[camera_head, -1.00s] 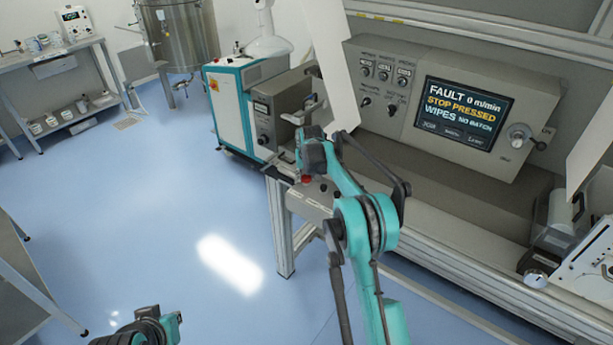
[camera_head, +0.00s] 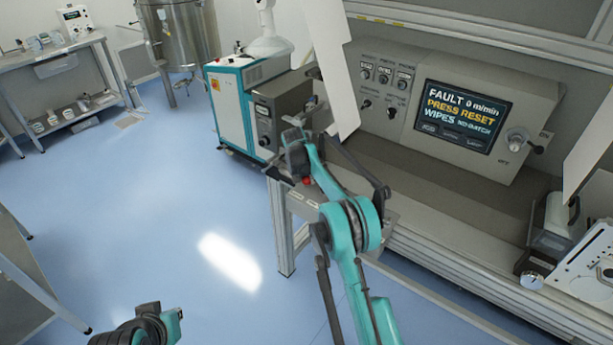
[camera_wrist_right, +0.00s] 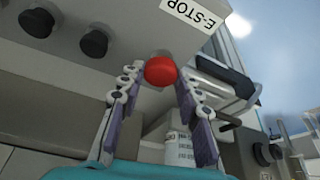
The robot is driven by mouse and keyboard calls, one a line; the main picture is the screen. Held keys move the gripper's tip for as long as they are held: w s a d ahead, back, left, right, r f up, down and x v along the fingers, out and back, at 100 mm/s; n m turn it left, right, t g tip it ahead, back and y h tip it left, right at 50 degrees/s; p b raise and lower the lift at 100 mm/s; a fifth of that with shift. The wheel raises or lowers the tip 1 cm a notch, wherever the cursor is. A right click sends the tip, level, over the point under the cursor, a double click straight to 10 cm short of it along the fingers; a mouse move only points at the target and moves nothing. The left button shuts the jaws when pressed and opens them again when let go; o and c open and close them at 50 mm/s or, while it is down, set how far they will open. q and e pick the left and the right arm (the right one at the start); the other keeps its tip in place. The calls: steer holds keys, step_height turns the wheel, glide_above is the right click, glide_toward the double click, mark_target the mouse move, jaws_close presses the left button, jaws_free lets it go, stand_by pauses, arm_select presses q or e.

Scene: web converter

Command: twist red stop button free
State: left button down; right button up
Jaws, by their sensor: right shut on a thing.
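The red stop button (camera_wrist_right: 160,70) sits on a grey panel beside a label reading E-STOP (camera_wrist_right: 195,14). The button also shows in the head view (camera_head: 307,181), partly hidden by my gripper. My right gripper (camera_wrist_right: 158,78) is shut on the button, one finger on each side of it. The screen (camera_head: 459,114) on the console reads FAULT, 0 m/min, PRESS RESET. My left gripper (camera_head: 140,328) is only partly in view at the bottom left, apart from everything, and its fingers cannot be made out.
Two black knobs (camera_wrist_right: 93,43) lie left of the button in the right wrist view. A white panel (camera_head: 334,70) hangs close behind my right arm. A teal and white cabinet (camera_head: 237,105) stands at the back. The blue floor (camera_head: 150,220) to the left is clear.

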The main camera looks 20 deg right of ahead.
steer(key=shift+m, duration=0.5)
steer(key=o, duration=1.2)
steer(key=shift+c, duration=0.2)
steer(key=v, duration=1.2)
steer(key=shift+a, duration=0.15)
steer(key=shift+w, duration=0.2)
